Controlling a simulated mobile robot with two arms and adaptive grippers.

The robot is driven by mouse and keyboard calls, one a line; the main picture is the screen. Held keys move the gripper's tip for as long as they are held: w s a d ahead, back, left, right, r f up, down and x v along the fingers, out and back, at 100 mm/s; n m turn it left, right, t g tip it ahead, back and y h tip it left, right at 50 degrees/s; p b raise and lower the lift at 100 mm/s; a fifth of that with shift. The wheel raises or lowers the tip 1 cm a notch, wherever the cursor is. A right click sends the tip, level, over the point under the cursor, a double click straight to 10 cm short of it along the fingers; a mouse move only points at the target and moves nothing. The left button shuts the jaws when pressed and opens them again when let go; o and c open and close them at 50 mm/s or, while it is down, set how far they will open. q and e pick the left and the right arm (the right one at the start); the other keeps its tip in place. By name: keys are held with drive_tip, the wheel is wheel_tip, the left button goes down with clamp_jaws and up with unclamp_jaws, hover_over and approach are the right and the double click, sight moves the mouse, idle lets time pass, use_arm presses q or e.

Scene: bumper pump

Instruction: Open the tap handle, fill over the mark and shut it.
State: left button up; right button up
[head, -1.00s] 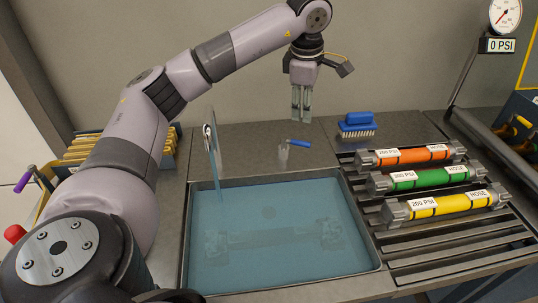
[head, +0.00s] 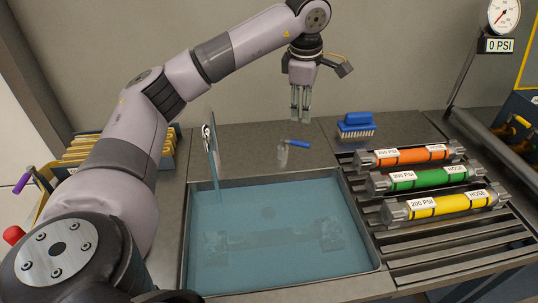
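The tap (head: 282,155) stands behind the basin, and its blue handle (head: 297,143) points to the right. The basin (head: 375,240) holds clear bluish water (head: 265,215), and a dark bar-shaped thing lies under the surface. No fill mark can be made out. My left gripper (head: 301,118) hangs fingers down above and behind the handle, apart from it. Its fingers are close together and hold nothing that I can see; whether they are fully shut is unclear. My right gripper is not in view.
A clear upright panel (head: 213,160) stands at the basin's left rim. A blue brush (head: 356,125) lies behind. Orange (head: 410,155), green (head: 418,178) and yellow (head: 436,205) hoses lie on the slatted rack at right. A gauge (head: 503,14) reads 0 PSI.

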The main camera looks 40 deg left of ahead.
use_arm(q)
approach(302, 142)
drive_tip(key=f, duration=0.2)
drive_tip(key=w+f, duration=0.1)
drive_tip(key=f, duration=0.2)
drive_tip(key=f+p, duration=0.1)
drive_tip(key=f, duration=0.2)
drive_tip(key=shift+w+a+f, duration=0.15)
drive_tip(key=shift+w+a, duration=0.05)
drive_tip(key=shift+a, duration=0.15)
drive_tip(key=shift+c, duration=0.4)
clamp_jaws()
idle(0.6)
